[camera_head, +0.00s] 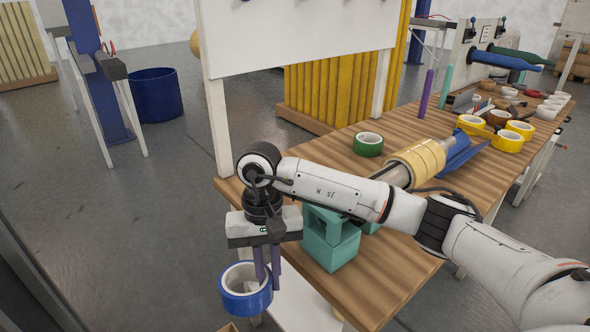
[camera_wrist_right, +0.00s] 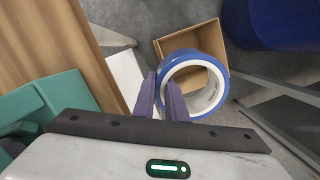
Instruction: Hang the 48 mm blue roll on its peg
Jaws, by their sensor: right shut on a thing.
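The blue roll (camera_head: 246,305), with a white inner core, hangs in my right gripper (camera_head: 268,284), off the left end of the wooden table. In the right wrist view, the fingers (camera_wrist_right: 162,88) are shut on the near-left wall of the roll (camera_wrist_right: 222,67), whose open hole faces the camera. One finger lies against the hole side. A white board (camera_head: 300,35) stands behind the table. Small dark bits show at its cut-off top, but I cannot tell whether they are pegs. My left gripper is not in view.
The wooden table (camera_head: 400,285) bears a teal block (camera_head: 330,250), a green roll (camera_head: 368,144) and several yellow rolls (camera_head: 509,141). An open cardboard box (camera_wrist_right: 190,38) lies below the roll. A blue bin (camera_head: 155,95) stands on the floor, which is mostly clear at left.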

